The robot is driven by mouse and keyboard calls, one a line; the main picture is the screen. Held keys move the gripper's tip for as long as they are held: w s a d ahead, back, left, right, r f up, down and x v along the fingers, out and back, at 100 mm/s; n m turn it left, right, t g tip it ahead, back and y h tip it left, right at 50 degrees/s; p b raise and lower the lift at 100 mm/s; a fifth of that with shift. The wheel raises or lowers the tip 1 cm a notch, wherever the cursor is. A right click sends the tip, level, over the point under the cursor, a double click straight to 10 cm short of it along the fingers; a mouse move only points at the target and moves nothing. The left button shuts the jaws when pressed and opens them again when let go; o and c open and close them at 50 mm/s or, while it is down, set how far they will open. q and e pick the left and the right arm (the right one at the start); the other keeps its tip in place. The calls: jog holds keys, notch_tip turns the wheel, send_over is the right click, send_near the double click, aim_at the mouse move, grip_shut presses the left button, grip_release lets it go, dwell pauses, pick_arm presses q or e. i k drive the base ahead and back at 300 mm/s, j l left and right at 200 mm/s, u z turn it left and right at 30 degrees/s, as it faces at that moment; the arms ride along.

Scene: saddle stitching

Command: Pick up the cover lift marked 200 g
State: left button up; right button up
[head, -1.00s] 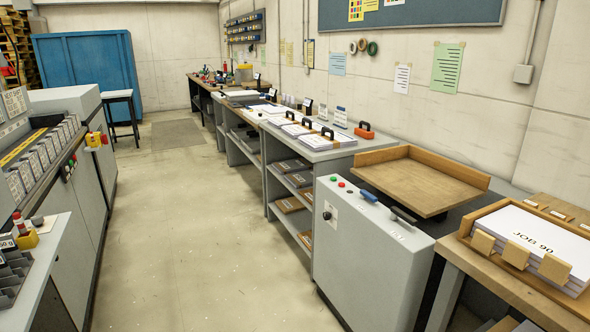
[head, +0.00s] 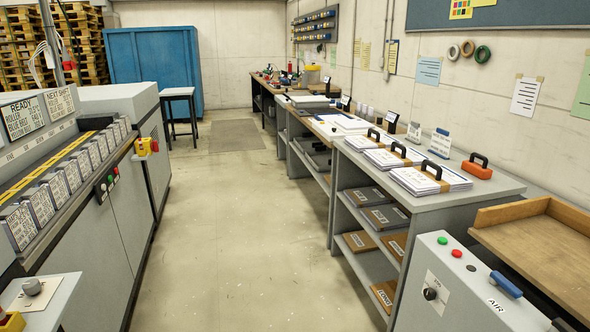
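Three paper stacks with black carrying handles stand in a row on the grey shelved bench at right: a far one (head: 369,141), a middle one (head: 387,157) and a near one (head: 418,180). They look like the cover lifts. Their markings are too small to read, so I cannot tell which says 200 g. Small sign cards (head: 440,142) stand behind them. Neither of my grippers is in view.
The grey bench (head: 470,192) also holds an orange block with a black handle (head: 477,171). A grey AIR cabinet (head: 455,290) and wooden tray (head: 540,255) stand nearer at right. A long machine (head: 110,215) lines the left. The floor aisle (head: 235,230) between is clear.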

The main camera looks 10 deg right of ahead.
aim_at(360, 143)
jog(key=i+z, duration=0.25)
jog(key=i, duration=0.25)
jog(key=i+z, duration=0.25)
jog(key=i, duration=0.25)
jog(key=i+j+z, duration=0.1)
jog(key=i+z, duration=0.15)
jog(key=i, duration=0.2)
jog(key=i+j+z, duration=0.25)
jog(key=i, duration=0.25)
